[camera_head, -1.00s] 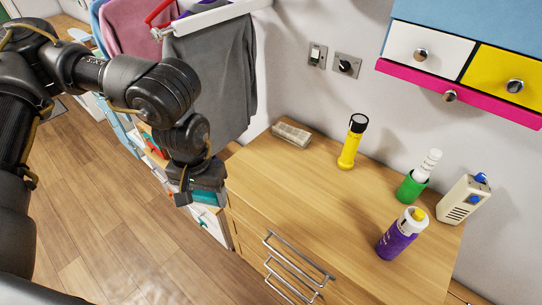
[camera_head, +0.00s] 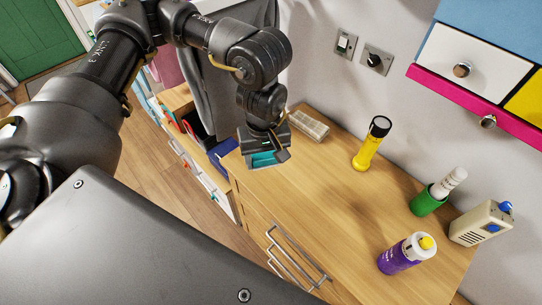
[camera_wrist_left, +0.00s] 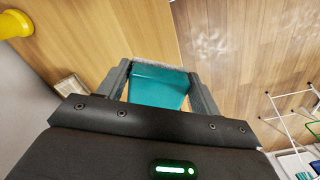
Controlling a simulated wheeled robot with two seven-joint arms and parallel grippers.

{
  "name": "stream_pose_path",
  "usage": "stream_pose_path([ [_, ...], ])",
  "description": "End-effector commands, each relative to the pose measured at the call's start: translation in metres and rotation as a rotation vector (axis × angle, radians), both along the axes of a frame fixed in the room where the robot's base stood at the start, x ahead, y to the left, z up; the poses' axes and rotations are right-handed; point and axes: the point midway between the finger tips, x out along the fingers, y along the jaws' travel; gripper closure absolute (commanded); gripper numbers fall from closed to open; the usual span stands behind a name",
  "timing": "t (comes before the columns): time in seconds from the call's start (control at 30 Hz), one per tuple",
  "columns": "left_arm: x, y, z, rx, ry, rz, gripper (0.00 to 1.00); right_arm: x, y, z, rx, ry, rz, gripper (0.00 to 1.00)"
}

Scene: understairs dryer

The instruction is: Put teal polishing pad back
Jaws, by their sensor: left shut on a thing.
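My left gripper (camera_head: 264,158) is shut on the teal polishing pad (camera_wrist_left: 158,86), which sits between the two fingers in the left wrist view. In the head view a teal strip of the pad (camera_head: 265,160) shows below the gripper, over the left end of the wooden dresser top (camera_head: 320,190). I cannot tell whether the pad touches the wood. My right gripper is not in view.
A pale ribbed block (camera_head: 309,123) lies close to the right of the gripper. The dresser's middle is clear.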

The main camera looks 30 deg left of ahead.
Motion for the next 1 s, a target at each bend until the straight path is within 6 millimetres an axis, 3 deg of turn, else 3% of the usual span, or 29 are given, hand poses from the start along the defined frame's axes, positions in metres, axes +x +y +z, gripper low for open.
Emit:
stream_pose_path([
  [0.03, 0.001, -0.003, 0.005, -0.001, 0.004, 0.099, 0.57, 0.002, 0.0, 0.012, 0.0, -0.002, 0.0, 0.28],
  [0.7, 0.006, -0.029, -0.009, 0.002, 0.025, 1.608, 0.57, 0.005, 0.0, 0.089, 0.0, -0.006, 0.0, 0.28],
  [1.0, 0.002, -0.034, -0.017, 0.008, 0.022, 2.029, 0.57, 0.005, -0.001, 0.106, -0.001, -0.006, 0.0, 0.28],
])
